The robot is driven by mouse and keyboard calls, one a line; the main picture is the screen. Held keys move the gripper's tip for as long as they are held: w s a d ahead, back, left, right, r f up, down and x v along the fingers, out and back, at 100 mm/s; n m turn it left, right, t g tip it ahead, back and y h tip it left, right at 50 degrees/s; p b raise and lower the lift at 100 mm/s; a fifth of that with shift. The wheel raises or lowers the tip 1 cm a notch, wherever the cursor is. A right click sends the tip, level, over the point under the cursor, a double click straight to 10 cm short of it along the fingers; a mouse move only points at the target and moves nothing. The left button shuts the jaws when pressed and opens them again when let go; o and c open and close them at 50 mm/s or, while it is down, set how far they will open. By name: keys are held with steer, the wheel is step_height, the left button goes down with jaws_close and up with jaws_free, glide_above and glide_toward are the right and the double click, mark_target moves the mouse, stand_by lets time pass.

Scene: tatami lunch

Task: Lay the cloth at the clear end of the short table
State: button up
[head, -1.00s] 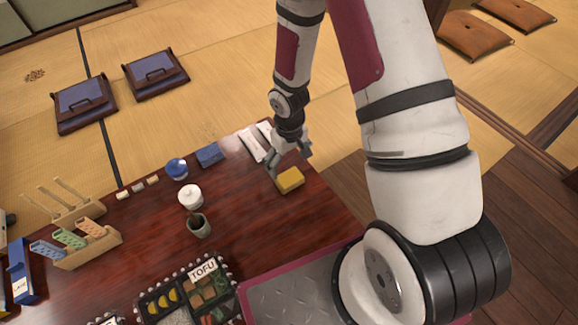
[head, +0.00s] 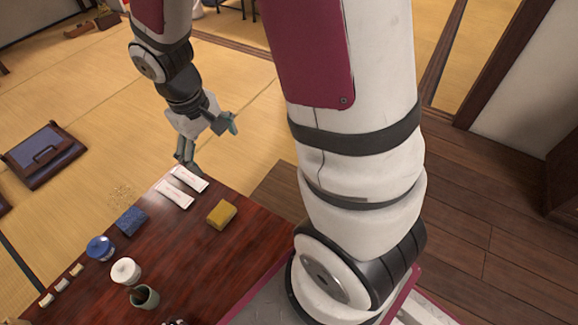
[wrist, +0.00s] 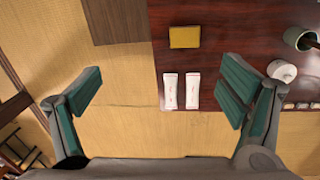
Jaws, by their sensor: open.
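A yellow block-like piece (head: 221,214) lies flat near the right edge of the dark red wooden table (head: 205,255); I cannot tell if it is a folded cloth or a sponge. It also shows in the wrist view (wrist: 185,37). A small dark blue piece (head: 131,221), perhaps folded fabric, lies near the far edge. My gripper (head: 208,142) is open and empty, above and beyond the far end of the table. In the wrist view its fingers (wrist: 163,88) are spread wide, with nothing between them touching.
Two white packets (head: 182,187) lie at the table's far corner. A blue-lidded pot (head: 100,248), a white pot (head: 125,270) and a dark cup (head: 144,296) stand at the left. Bare tabletop surrounds the yellow piece. Tatami and a dark floor cushion (head: 45,155) lie beyond.

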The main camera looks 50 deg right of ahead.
steer(key=s+r+m, duration=0.1)
steer(key=s+r, duration=1.1)
steer(key=r, duration=0.1)
steer(key=s+a+r, duration=0.1)
steer(key=s+r, duration=0.1)
steer(key=s, duration=0.4)
steer(key=s+a+r+y, duration=0.1)
steer(key=s+a+r, duration=0.1)
steer(key=s, duration=0.5)
steer(key=shift+s+r+y, duration=0.15)
steer(key=shift+y, duration=0.15)
steer(key=shift+a, duration=0.1)
step_height(320, 180, up, 31)
steer(key=t+p, duration=0.4)
steer(key=p, duration=2.5)
steer(key=shift+d+r, duration=0.15)
steer(key=shift+d, duration=0.1)
